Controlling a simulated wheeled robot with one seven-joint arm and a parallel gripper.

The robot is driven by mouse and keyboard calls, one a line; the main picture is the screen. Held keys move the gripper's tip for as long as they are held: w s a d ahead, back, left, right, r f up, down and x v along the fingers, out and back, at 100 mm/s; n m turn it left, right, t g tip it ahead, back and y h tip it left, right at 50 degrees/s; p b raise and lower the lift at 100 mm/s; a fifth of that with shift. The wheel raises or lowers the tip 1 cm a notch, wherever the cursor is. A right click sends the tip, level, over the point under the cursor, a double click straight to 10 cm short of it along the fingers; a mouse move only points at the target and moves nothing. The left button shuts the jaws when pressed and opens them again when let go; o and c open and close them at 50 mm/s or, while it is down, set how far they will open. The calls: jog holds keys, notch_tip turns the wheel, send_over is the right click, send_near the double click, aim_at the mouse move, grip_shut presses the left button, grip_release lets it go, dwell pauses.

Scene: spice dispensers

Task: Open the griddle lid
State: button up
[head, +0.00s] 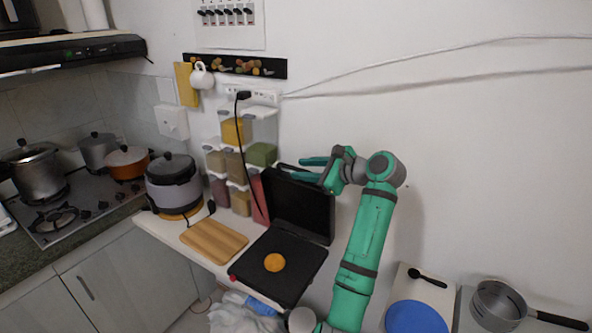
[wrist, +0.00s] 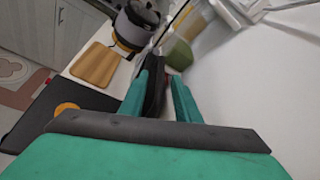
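The black griddle has its lid (head: 298,208) raised, standing steeply above the flat base (head: 268,278) at the base's back edge. A round orange-yellow item (head: 275,262) lies on the base. The base also shows at the left in the wrist view (wrist: 40,112). My green gripper (head: 316,168) is at the lid's top edge. In the wrist view, its two fingers (wrist: 163,98) are apart, with a dark part of the lid (wrist: 155,78) between them, close to the left finger. A gap shows by the right finger. Whether either finger touches the lid is unclear.
A wooden board (head: 214,241) and a rice cooker (head: 174,187) stand left of the griddle. Spice dispensers (head: 236,167) and a hanging black cord (head: 238,130) are behind it. A blue plate (head: 416,317) and a saucepan (head: 497,306) are at right. The wall is close behind my arm.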

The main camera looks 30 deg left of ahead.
jog(key=v, duration=0.4)
jog(key=shift+w+d+r, duration=0.1)
jog(key=shift+d, duration=0.35)
jog(key=shift+v, duration=1)
jog(key=shift+s+a, duration=0.1)
jog(key=shift+s, duration=0.15)
